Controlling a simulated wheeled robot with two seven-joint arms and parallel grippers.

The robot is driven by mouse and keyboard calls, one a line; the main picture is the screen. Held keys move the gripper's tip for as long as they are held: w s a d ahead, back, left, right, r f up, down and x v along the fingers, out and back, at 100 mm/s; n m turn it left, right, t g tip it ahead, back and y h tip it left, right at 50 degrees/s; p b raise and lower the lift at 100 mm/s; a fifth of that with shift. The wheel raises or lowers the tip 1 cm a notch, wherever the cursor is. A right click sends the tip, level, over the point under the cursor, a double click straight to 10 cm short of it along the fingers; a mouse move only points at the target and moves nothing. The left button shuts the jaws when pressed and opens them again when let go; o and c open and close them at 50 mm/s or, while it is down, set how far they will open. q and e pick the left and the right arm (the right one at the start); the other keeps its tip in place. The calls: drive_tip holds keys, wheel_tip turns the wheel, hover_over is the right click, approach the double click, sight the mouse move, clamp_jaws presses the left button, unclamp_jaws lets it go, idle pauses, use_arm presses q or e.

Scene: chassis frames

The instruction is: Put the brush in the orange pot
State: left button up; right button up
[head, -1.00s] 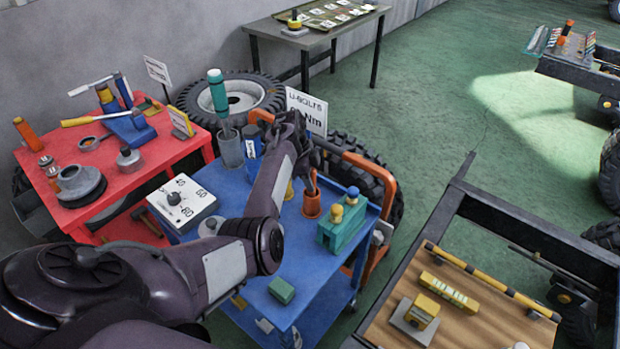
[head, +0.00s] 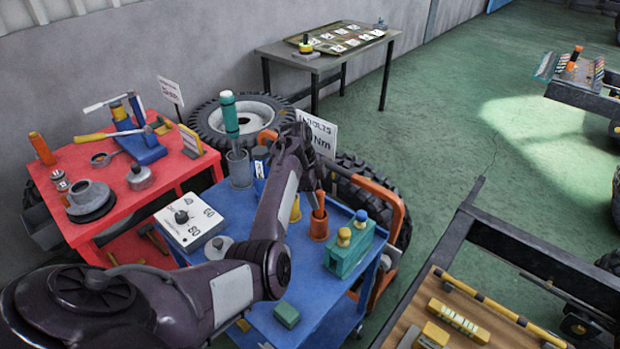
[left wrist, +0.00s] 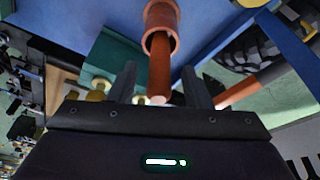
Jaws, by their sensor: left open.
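The orange pot (head: 319,230) stands on the blue cart top, and it also shows in the left wrist view (left wrist: 161,22). A slim orange-brown handle, which I take as the brush (head: 320,206), stands in the pot with its upper end sticking out. In the left wrist view the brush (left wrist: 159,72) points from the pot toward my gripper, its pale end closest. My left gripper (head: 318,184) is above the pot, open. Its fingers (left wrist: 160,88) are apart on either side of the handle, with gaps visible. The brush's lower end is hidden inside the pot. My right gripper is not in view.
A grey cup (head: 239,170) with a teal-handled tool, a white dial box (head: 190,222) and a small green block (head: 287,314) share the cart (head: 325,285).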

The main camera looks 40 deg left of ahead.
use_arm(q)
drive_tip(key=w+b+v, duration=0.1)
drive_tip(key=v, duration=0.7)
drive_tip(key=shift+s+r+b, duration=0.3)
drive_tip(key=shift+s+r, duration=0.1)
drive_tip(key=shift+s, duration=0.15)
drive_tip(key=shift+a, duration=0.15)
